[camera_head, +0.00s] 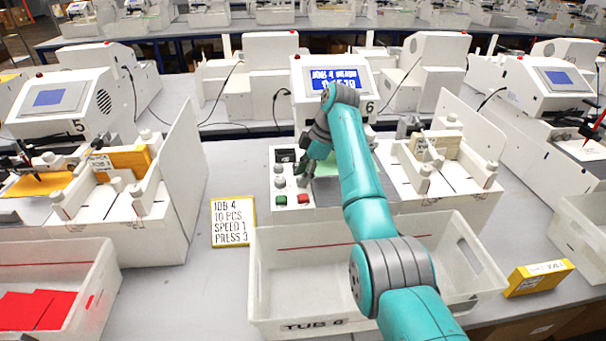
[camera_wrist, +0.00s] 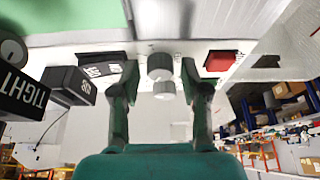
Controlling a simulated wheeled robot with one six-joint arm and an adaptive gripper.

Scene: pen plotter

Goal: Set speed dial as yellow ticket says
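The yellow-edged ticket (camera_head: 232,221) lies on the table left of the tub and reads "JOB 4, 10 PCS, SPEED 1, PRESS 3". Plotter 6 (camera_head: 333,78) has a control panel with grey knobs (camera_head: 279,182), a green button (camera_head: 280,200) and a red button (camera_head: 303,198). My gripper (camera_head: 303,170) is low over this panel. In the wrist view my gripper (camera_wrist: 158,72) is open, with a grey knob (camera_wrist: 160,66) between its fingertips and visible gaps on both sides. I cannot tell which knob is the speed dial or read its setting.
A white tub (camera_head: 290,318) marked "TUB 6" stands in front of the plotter. A yellow box (camera_head: 538,278) lies to its right. Plotter 5 (camera_head: 60,98) stands at left, with a tub of red sheets (camera_head: 38,308) before it. Table around the ticket is clear.

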